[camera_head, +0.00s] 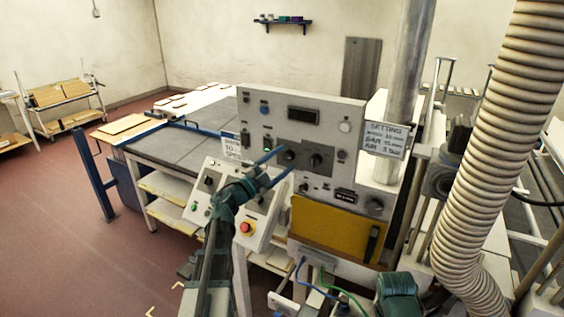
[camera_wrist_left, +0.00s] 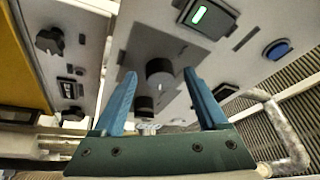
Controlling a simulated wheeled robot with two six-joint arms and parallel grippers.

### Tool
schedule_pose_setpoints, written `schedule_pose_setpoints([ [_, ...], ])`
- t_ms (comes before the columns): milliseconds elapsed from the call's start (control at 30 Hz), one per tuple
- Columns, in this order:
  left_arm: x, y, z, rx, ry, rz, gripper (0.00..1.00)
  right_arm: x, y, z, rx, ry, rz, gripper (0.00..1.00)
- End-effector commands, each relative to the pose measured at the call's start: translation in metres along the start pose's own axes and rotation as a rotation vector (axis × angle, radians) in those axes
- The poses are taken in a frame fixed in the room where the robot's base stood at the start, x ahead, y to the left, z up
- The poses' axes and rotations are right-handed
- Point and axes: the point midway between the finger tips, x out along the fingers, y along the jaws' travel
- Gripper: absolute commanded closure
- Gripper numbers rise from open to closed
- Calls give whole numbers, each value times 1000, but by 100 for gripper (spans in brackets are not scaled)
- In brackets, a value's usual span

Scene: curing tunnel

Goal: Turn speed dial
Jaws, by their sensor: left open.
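The grey control panel (camera_head: 262,118) stands upright in the middle of the head view. It carries two black dials on a dark plate, a left dial (camera_head: 288,155) and a right dial (camera_head: 316,160); I cannot read which is labelled speed. My left gripper (camera_head: 287,161) is open, its blue fingertips close to the left dial. In the left wrist view, a round black dial (camera_wrist_left: 159,70) shows between the fingertips of the left gripper (camera_wrist_left: 160,74), with a gap on each side. A second dial (camera_wrist_left: 144,105) shows below it. I cannot tell the depth of the fingertips.
A lower sloped box with a red emergency button (camera_head: 247,227) lies below my left arm. A paper sign headed SETTING (camera_head: 385,139) hangs at the panel's right. A yellow cover (camera_head: 330,228) is below the panel. A ribbed hose (camera_head: 490,150) stands at the right.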

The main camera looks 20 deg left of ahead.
Motion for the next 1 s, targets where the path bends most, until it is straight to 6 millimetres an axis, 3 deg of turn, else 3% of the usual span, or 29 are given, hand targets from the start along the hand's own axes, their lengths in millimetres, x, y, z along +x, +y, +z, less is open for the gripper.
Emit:
schedule_pose_setpoints([
  [167, -11, 1, 0, 0, -2, -1, 25, 4, 0, 0, -1, 0, 0, 50],
  [700, -117, 2, 0, 1, -3, -1, 25, 30, -3, -2, -3, 0, 1, 50],
  [1000, -138, 1, 0, 0, 0, 0, 25, 34, -3, -2, -3, 0, 1, 50],
])
